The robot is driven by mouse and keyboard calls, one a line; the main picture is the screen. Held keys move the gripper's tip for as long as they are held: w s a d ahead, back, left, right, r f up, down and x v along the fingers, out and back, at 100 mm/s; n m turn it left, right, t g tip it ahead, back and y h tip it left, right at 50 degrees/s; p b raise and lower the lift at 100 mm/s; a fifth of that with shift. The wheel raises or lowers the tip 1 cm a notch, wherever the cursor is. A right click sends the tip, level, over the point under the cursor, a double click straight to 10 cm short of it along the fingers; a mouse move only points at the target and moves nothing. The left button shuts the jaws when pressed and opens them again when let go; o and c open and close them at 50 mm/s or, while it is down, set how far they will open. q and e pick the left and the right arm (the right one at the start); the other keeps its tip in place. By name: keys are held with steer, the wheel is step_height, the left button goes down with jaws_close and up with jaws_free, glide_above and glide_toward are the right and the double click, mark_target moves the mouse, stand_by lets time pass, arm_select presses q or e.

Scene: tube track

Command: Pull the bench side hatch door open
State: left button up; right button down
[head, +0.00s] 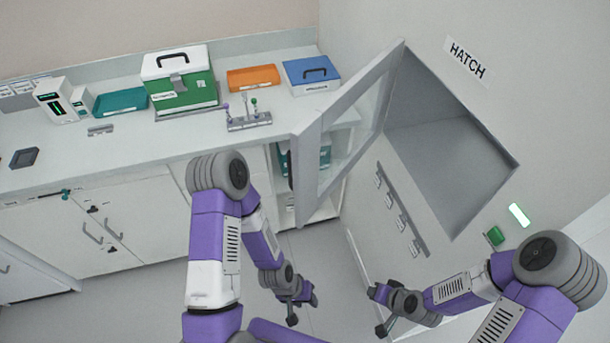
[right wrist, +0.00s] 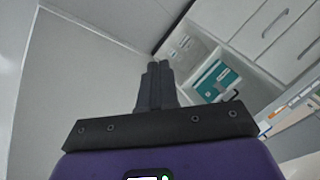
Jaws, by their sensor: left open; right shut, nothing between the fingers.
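The hatch door (head: 308,167) is a grey-framed glass panel. It stands swung wide open from the wall hatch (head: 450,150), out over the right end of the bench. The hatch opening shows as an empty grey recess. A small dark piece, perhaps the door's handle, shows at the door's left edge. My left gripper (head: 292,317) is open and empty, low in front of the door and apart from it. My right gripper (head: 382,327) is shut and empty, below the hatch and apart from door and wall. Its closed fingers show in the right wrist view (right wrist: 154,78).
The bench (head: 100,155) carries a green box (head: 181,90), an orange tray (head: 253,77), a blue box (head: 311,76) and a small rack (head: 249,122). An open shelf with teal bins (right wrist: 222,76) is under the bench. A hook rail (head: 402,213) is below the hatch. Floor between is clear.

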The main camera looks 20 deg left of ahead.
mark_target(305, 181)
steer(key=w+a+r+n+t+y, duration=0.2)
steer(key=w+r+n+t+y, duration=0.15)
steer(key=w+r, duration=0.6)
steer(key=s+a+r+n+g+y, duration=0.1)
steer(key=s+a+r+n+y, duration=0.2)
steer(key=r, duration=0.5)
steer(key=s+a+r+n+y, duration=0.1)
steer(key=r+n+y, duration=0.2)
steer(key=r+n, duration=0.35)
steer(key=s+a+r+n+g+y, duration=0.1)
steer(key=s+a+r+n+y, duration=0.15)
steer(key=r, duration=0.65)
steer(key=shift+t, duration=0.25)
steer(key=x, duration=1.3)
steer(key=shift+w+a+r, duration=0.1)
steer(key=shift+w+a, duration=0.05)
steer(key=shift+w, duration=0.05)
steer(key=shift+a+m, duration=0.1)
steer(key=shift+m, duration=0.15)
